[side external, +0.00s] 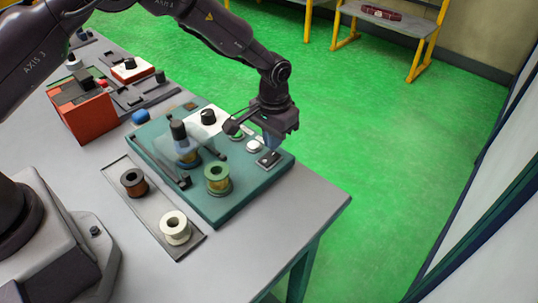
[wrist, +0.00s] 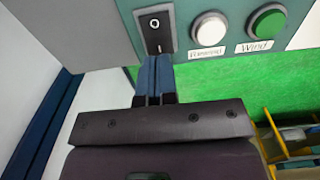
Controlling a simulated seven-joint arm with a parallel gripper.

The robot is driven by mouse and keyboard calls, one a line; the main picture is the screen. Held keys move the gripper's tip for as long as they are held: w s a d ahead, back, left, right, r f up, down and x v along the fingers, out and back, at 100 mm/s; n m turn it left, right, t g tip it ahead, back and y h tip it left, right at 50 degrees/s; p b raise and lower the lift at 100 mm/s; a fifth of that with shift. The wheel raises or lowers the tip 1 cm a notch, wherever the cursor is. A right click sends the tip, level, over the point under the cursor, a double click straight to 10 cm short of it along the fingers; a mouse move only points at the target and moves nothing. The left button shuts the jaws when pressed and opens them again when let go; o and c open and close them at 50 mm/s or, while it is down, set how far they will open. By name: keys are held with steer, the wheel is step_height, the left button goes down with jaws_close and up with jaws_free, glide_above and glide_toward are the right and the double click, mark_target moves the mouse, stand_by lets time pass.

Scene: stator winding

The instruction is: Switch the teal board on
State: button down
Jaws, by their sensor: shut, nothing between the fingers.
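The teal board (side external: 252,183) lies on the grey table. Near its right corner is a dark switch plate (side external: 268,159). In the wrist view the black rocker switch (wrist: 155,30) shows a white ring mark at its upper part and a small line mark at its lower part. My gripper (side external: 270,141) is shut and empty, with its blue fingers pointing down over the switch. In the wrist view its fingertips (wrist: 155,58) are at the lower edge of the switch plate. I cannot tell whether they touch it.
Beside the switch are a white button (wrist: 209,29) labelled Rewind and a green button (wrist: 267,21) labelled Wind. A spool with a green flange (side external: 217,174) and a clear cover stand on the board. A tray (side external: 150,207) with two spools lies in front.

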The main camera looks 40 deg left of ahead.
mark_target(273, 153)
steer(key=shift+f, duration=1.3)
stand_by(0.4)
steer(key=shift+r, duration=3.55)
